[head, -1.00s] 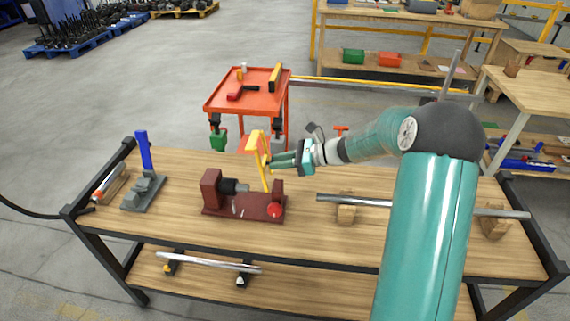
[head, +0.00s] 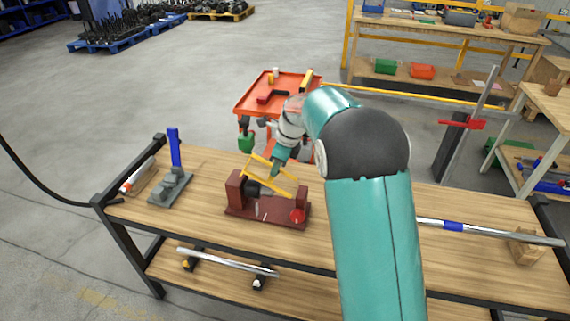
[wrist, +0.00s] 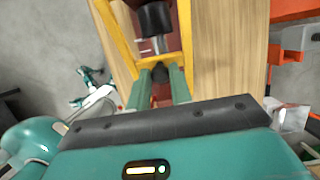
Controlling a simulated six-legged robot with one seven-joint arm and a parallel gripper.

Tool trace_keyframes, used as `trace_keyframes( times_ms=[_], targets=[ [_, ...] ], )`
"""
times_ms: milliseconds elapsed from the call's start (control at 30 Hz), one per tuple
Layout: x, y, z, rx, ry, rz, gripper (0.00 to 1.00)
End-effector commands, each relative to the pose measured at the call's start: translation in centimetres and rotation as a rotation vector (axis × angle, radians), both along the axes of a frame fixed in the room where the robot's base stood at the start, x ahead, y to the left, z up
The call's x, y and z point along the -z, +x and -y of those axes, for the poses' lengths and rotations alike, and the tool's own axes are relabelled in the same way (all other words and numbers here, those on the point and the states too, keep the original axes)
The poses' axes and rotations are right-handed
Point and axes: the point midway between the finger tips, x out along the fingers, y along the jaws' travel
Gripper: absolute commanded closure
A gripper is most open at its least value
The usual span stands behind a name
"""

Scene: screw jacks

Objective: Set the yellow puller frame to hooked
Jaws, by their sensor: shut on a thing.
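The yellow puller frame (head: 277,187) lies tilted low across the dark red fixture (head: 250,213) on the bench in the head view. My gripper (head: 274,172) comes down on it from behind and is shut on it. In the wrist view, the frame's two side bars (wrist: 118,45) run on either side of a black cylinder (wrist: 156,18) with a silver rod. My gripper's fingers (wrist: 160,82) close at the frame's near end in the wrist view. I cannot tell whether the frame's far end touches or hooks over the fixture's left block (head: 236,190).
A red knob (head: 298,216) sits at the fixture's right front. A grey stand with a blue upright (head: 174,148) is to the left. A metal bar (head: 480,232) lies on a wooden block to the right. An orange cart (head: 250,103) stands behind the bench.

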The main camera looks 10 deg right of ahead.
Motion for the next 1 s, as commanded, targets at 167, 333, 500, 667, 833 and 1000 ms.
trace_keyframes(
  times_ms=[167,333,500,667,833,1000],
  targets=[
    [1.3,0.4,-1.4,-0.005,-0.153,-0.067,1.00],
    [2.3,0.8,-2.1,-0.004,-0.277,-0.116,1.00],
    [3.1,1.0,-2.5,-0.001,-0.370,-0.156,1.00],
    [3.5,1.1,-2.7,0.001,-0.423,-0.178,1.00],
    [3.7,1.2,-2.8,0.002,-0.450,-0.189,1.00],
    [3.8,1.2,-2.8,0.003,-0.456,-0.192,1.00]
  ],
)
